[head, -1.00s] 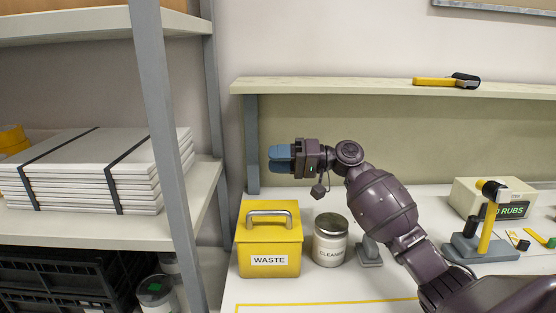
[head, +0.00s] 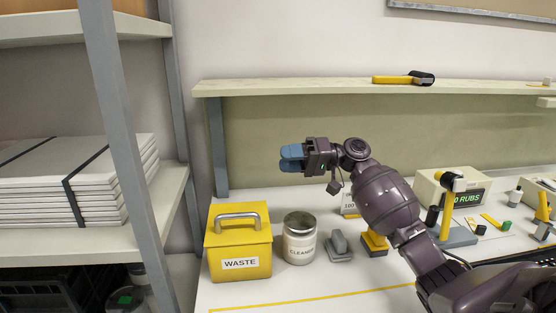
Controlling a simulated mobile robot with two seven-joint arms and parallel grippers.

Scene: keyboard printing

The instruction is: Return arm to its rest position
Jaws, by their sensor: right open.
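My right gripper (head: 291,158) has blue fingertips and points left, in the air above the back of the white table (head: 240,294). It is open, with a small gap between its fingers, and holds nothing. My right arm (head: 385,203) comes in from the lower right and covers part of the table. A yellow waste box (head: 240,247) with a grey handle stands below and left of the gripper. A cleaner can (head: 299,240) stands beside the box, below the gripper. My left gripper does not show.
A grey metal rack (head: 118,130) with stacked white panels (head: 85,185) stands at the left. A wall shelf (head: 310,87) holds a yellow and black tool (head: 404,78). A box labelled "RUBS" (head: 430,184) and small tools stand at the right.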

